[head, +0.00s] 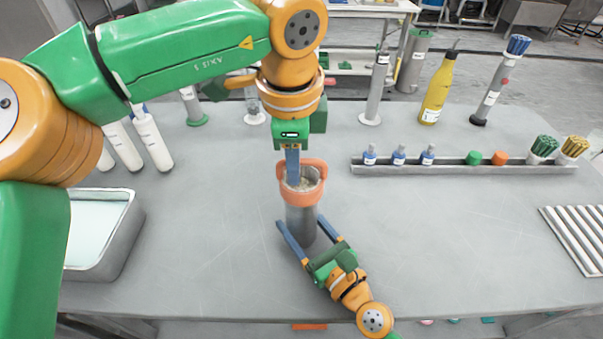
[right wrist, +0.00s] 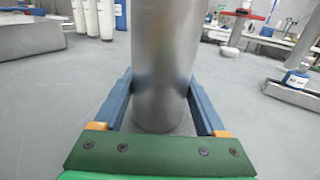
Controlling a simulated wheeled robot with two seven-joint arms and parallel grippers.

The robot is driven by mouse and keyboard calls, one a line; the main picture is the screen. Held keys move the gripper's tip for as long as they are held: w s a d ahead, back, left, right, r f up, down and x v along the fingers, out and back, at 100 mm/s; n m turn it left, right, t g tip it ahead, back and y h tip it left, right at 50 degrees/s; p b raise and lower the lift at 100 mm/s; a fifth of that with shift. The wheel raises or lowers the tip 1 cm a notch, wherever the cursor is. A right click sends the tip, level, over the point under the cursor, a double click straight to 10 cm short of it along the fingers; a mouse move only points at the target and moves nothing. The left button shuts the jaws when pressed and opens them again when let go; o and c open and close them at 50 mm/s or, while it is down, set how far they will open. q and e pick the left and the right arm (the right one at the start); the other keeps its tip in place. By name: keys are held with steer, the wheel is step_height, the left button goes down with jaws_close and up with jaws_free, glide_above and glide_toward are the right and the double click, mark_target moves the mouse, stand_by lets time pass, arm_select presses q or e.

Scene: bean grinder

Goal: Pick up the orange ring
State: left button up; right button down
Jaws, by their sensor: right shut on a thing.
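The orange ring (head: 314,163) sits around the top of an upright grey cylinder (head: 301,222), with a raised handle-like part at its far side. Pale, grainy contents show inside the top. My left gripper (head: 292,183) points straight down over the ring, its blue fingers reaching into the opening. The fingers are seen edge-on, so their gap is hidden. My right gripper (head: 303,228) holds the cylinder low down from the front, one blue finger on each side. In the right wrist view the cylinder (right wrist: 160,65) stands between the fingers (right wrist: 160,95).
A grey rack (head: 460,169) with small bottles, caps and brushes stands at the right. A grey tray (head: 115,235) is at the left, near white tubes (head: 152,140). A yellow bottle (head: 438,90) stands at the back.

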arm_select(q)
steer(key=shift+a, duration=0.1)
jaws_close()
steer(key=shift+r, duration=0.1)
step_height(320, 180, up, 3)
steer(key=shift+r, duration=0.2)
arm_select(e)
steer(key=shift+c, duration=1.3)
jaws_free()
arm_select(q)
steer(key=s, duration=1.8)
arm_select(e)
steer(key=shift+o, duration=1.3)
